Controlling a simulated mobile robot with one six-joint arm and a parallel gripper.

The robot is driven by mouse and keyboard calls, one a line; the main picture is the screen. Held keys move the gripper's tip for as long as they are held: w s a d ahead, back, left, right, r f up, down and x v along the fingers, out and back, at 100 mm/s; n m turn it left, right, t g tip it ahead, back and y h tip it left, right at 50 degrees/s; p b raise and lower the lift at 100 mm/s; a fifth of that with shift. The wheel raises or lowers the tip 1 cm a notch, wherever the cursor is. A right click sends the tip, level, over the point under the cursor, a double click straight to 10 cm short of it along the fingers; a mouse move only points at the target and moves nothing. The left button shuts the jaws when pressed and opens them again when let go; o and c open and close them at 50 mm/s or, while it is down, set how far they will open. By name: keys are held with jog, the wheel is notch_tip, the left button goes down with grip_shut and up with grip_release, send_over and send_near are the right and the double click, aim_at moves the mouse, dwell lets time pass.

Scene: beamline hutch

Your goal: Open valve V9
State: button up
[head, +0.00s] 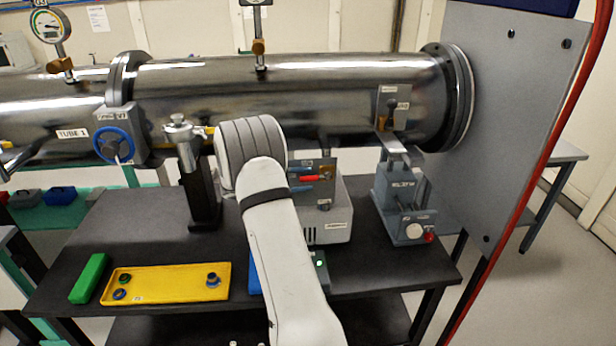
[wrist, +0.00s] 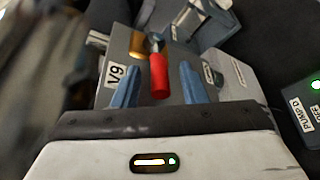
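Valve V9's red handle (wrist: 158,76) lies between my gripper's two blue fingers in the wrist view. A brass fitting (wrist: 138,44) and a V9 label (wrist: 115,75) sit beside it on a grey box. My gripper (wrist: 157,68) is open, with a gap showing on each side of the handle. In the head view, the red handle (head: 309,178) shows between the blue fingertips of my gripper (head: 314,178), right of my arm. The handle points toward my gripper. My arm hides part of the box below the valve.
A long steel tube (head: 300,100) runs above the valve. A stand with a red knob (head: 392,195) is to the right. A yellow tray (head: 165,284) and a green block (head: 90,278) lie at the bench's front left. A grey panel (head: 510,120) stands at right.

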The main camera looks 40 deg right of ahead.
jog(key=shift+x, duration=0.8)
jog(key=shift+c, duration=0.6)
grip_shut()
